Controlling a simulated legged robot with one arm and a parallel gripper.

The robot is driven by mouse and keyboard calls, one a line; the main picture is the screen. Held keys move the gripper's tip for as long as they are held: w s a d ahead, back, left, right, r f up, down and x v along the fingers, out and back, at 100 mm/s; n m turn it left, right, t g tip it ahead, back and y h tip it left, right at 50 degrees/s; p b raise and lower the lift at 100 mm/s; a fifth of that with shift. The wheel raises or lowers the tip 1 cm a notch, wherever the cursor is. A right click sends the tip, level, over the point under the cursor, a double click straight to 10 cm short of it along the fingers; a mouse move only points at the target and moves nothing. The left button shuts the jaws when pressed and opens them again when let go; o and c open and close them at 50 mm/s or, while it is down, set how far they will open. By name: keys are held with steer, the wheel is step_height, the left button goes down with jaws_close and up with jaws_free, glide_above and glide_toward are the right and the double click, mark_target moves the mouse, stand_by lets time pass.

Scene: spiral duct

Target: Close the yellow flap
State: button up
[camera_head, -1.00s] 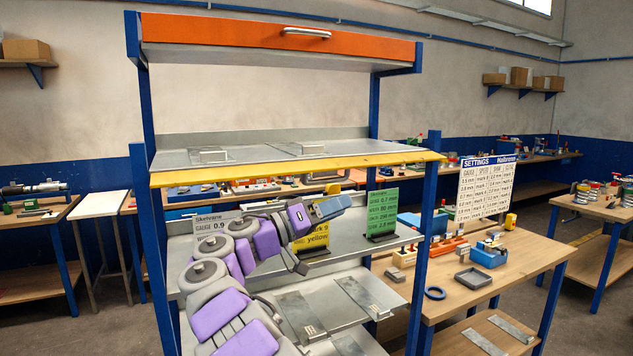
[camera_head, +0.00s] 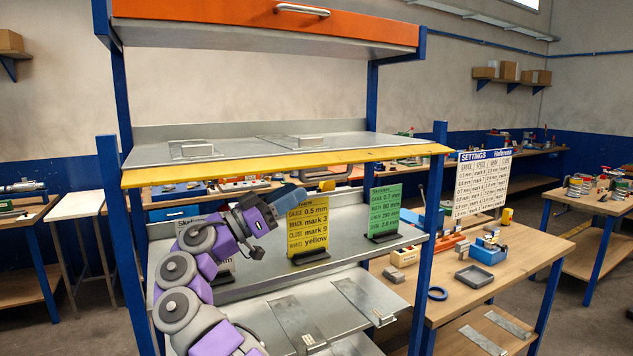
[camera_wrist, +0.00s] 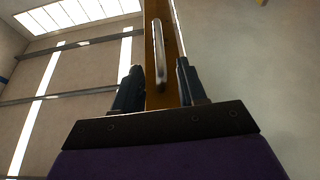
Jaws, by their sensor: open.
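The yellow flap (camera_head: 290,163) shows in the head view as a thin, nearly edge-on strip along the front of the metal shelf, between the blue posts. My gripper (camera_head: 292,198) is just below the flap's middle, partly blurred against the signs behind. In the wrist view my gripper (camera_wrist: 158,88) is open, pointing up. An orange-brown panel (camera_wrist: 164,95) with a metal bar handle (camera_wrist: 158,50) shows between and beyond its fingers; I cannot tell whether the handle is between the fingertips.
An orange flap (camera_head: 250,22) with a metal handle is raised above. Yellow (camera_head: 307,235) and green (camera_head: 384,210) sign cards stand on the shelf below the yellow flap. Blue posts (camera_head: 428,240) bound the rack. A wooden bench (camera_head: 520,255) with tools stands to the right.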

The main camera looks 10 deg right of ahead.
mark_target(317, 178)
steer(key=x, duration=0.7)
steer(key=shift+w+d+r, duration=0.1)
steer(key=shift+d+r, duration=0.05)
steer(key=shift+r, duration=0.05)
jaws_close()
